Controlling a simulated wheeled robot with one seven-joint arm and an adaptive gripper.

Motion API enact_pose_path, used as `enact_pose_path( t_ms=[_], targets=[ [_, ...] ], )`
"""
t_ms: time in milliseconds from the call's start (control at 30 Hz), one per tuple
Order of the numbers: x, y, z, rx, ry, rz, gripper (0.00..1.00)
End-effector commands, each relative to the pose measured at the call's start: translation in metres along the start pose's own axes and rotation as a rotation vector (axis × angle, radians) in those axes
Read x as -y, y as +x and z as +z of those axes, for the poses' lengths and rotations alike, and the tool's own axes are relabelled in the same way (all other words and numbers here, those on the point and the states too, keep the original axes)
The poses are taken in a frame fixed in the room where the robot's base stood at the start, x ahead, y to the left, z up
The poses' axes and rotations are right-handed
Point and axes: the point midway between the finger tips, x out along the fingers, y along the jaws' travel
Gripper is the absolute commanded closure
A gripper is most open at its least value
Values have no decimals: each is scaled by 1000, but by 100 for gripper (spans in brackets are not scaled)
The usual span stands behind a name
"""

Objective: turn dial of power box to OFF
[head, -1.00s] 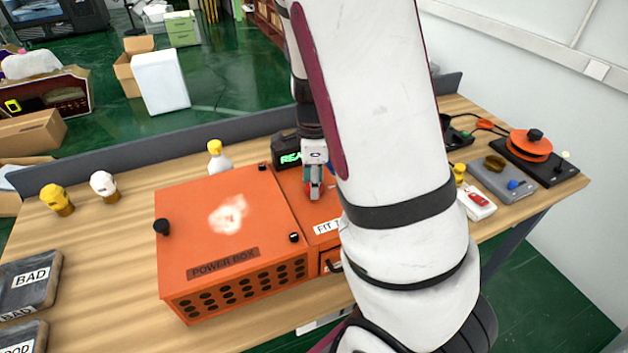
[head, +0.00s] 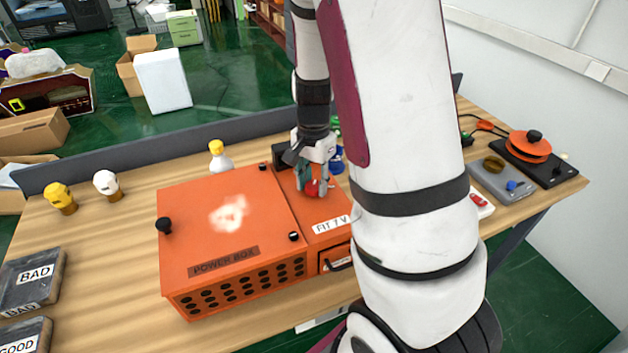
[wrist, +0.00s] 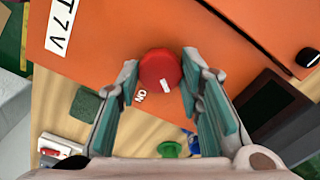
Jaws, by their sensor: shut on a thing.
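The orange power box (head: 200,200) stands on the wooden table, its lid labelled POWER BOX. Its right section carries the red dial (wrist: 160,70), a round knob with a small white mark. My gripper (head: 316,190) reaches down over the right section. In the wrist view my gripper (wrist: 162,75) has its two fingers on either side of the dial, shut on it. In the head view the fingers partly hide the dial (head: 312,188). No OFF label is readable.
My arm covers much of the table's right middle. A dark display (wrist: 284,112) stands close behind the dial. Blue and green items (wrist: 170,149) lie near the box. A black knob (head: 164,226) sticks up from the lid's left edge. The left tabletop has free room.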

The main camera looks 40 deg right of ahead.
Motion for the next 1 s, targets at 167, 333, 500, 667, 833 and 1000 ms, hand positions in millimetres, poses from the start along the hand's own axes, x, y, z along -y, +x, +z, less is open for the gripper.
enact_pose_path(
  t_ms=[167,333,500,667,833,1000],
  targets=[
    [1,-1,-1,-1,-167,-3,94],
    [0,-1,-1,-1,-320,-2,94],
    [0,-1,0,-1,-454,-2,94],
    [0,-1,0,-2,-550,-2,94],
    [1,-1,0,-2,-620,-2,94],
    [1,-1,0,-2,-655,-2,94]
  ],
)
